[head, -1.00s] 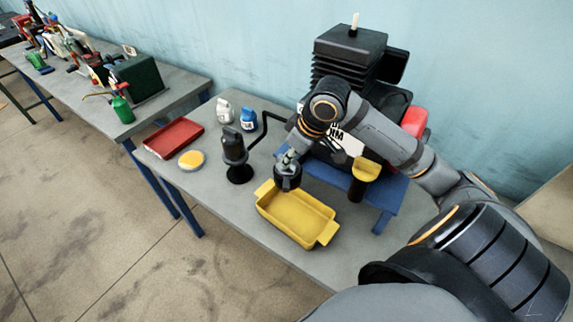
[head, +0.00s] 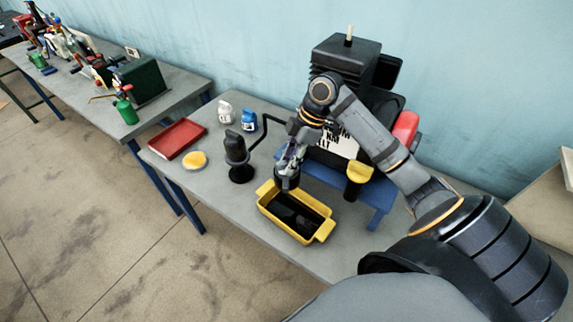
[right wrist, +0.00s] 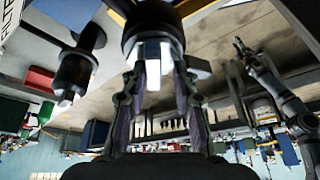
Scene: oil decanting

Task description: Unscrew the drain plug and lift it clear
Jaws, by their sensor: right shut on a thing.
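My right gripper (head: 288,172) is shut and points down over the near left edge of the blue engine stand. In the right wrist view its fingers (right wrist: 166,75) close on the pale, square end of a dark round part, which I take to be the drain plug (right wrist: 155,28). The dark part also shows below the gripper in the head view (head: 286,184), just above the yellow drain pan (head: 323,232). The fingers and arm partly hide the engine's underside. A dark, glossy pool lies in the pan. My left gripper (right wrist: 241,46) shows small in the right wrist view; its opening is unclear.
The black engine (head: 346,62) stands on the blue stand (head: 378,196) against the wall. A black holder (head: 237,150), white and blue bottles (head: 248,120), red tray (head: 178,138) and yellow disc (head: 195,160) are to the left. The table's front left is clear.

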